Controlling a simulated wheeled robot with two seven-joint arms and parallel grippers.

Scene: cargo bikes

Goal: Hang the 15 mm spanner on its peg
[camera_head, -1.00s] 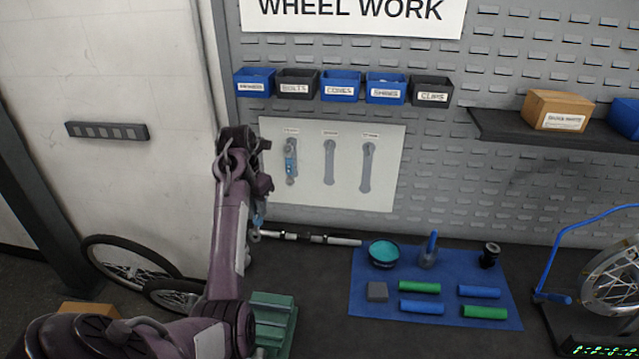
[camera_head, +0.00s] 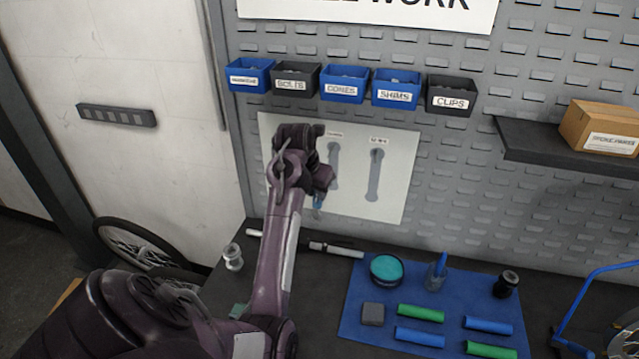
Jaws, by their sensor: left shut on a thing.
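The white tool board (camera_head: 400,185) on the grey pegboard has dark spanner outlines. The middle outline (camera_head: 334,168) and the right outline (camera_head: 375,178) show bare, with small labels above, too blurred to read surely. My left gripper (camera_head: 318,188) is in front of the board's left half, shut on a spanner. Only a small blue part of this spanner (camera_head: 317,203) shows below the jaws; its size marking cannot be read. My arm hides the board's left place, where another blue-marked spanner hung in the earlier view. My right gripper is not in view.
A row of labelled bins, including the clips bin (camera_head: 451,95), hangs above the board. A shelf (camera_head: 540,152) with a cardboard box (camera_head: 600,128) is at right. Below, a blue mat (camera_head: 355,335) holds a teal-topped tin (camera_head: 386,268), grips and small parts. A dark-and-silver rod (camera_head: 335,248) lies behind.

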